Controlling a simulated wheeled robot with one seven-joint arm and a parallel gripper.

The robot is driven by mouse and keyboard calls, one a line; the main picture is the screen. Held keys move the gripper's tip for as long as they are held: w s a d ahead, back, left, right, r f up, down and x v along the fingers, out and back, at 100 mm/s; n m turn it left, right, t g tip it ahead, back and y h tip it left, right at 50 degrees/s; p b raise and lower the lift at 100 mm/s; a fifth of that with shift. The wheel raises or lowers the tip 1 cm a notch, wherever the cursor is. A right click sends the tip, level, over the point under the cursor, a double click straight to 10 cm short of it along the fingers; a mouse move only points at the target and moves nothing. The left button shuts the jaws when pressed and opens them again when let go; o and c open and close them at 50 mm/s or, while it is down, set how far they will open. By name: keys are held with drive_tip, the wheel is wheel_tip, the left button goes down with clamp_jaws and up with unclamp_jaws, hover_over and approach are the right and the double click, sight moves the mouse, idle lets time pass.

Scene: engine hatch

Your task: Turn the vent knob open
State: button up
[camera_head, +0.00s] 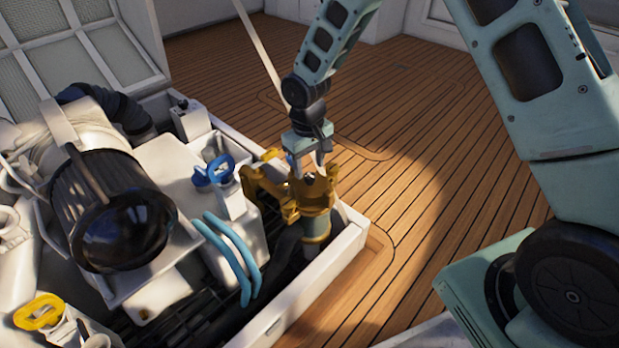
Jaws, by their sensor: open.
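My gripper (309,168) points down over the brass-coloured fitting (313,196) at the near right corner of the engine hatch. Its fingers are apart at the top of this fitting, around or just above a small dark part in its middle. I cannot tell whether they touch it. The vent knob is not clearly made out; that small dark part may be it, but the fingers partly hide it. A blue handle (214,171) stands on the white engine block to the left of my gripper.
The white hatch frame (318,279) runs along the right of the opening. A thin white stay (257,40) rises behind my gripper. The wooden deck (420,190) to the right is clear.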

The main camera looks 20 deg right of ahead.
sight(310, 175)
drive_tip(key=shift+f+b, duration=0.4)
drive_tip(key=shift+f, duration=1.1)
drive_tip(key=c, duration=1)
